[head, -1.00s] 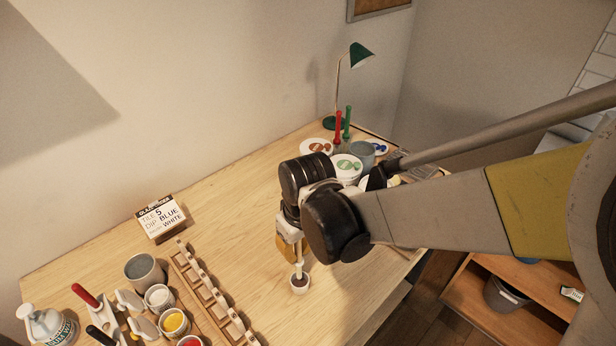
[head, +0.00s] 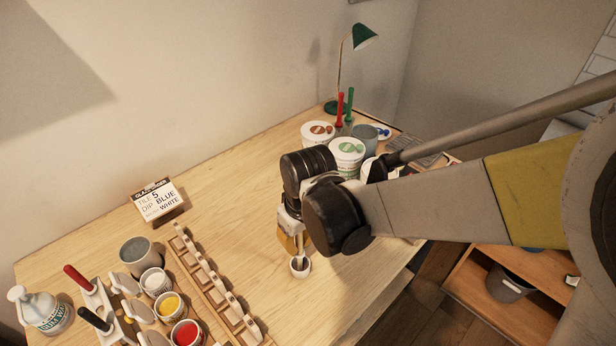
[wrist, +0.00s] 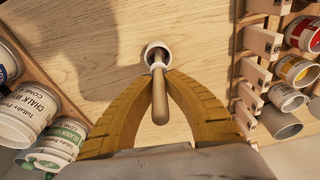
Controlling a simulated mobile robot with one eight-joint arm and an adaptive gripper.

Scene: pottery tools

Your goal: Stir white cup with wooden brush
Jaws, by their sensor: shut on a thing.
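The white cup (head: 300,272) is small and stands upright on the table, its inside dark. It also shows in the wrist view (wrist: 149,49), just beyond the fingertips. My gripper (wrist: 159,76), with yellow fingers, is shut on the wooden brush (wrist: 160,103). The brush has a rounded wooden handle, which points back toward the wrist camera, and a pale collar. Its lower end goes into the cup's mouth; the bristles are hidden there. In the head view, my gripper (head: 291,242) is right above the cup, and my arm hides part of the table behind it.
A wooden rack (head: 208,283) with upright pieces runs to the left of the cup, with pots of yellow (head: 168,305) and red (head: 186,333) paint beyond. Labelled tubs (head: 347,151) and a green lamp (head: 365,36) stand at the back. The table around the cup is clear.

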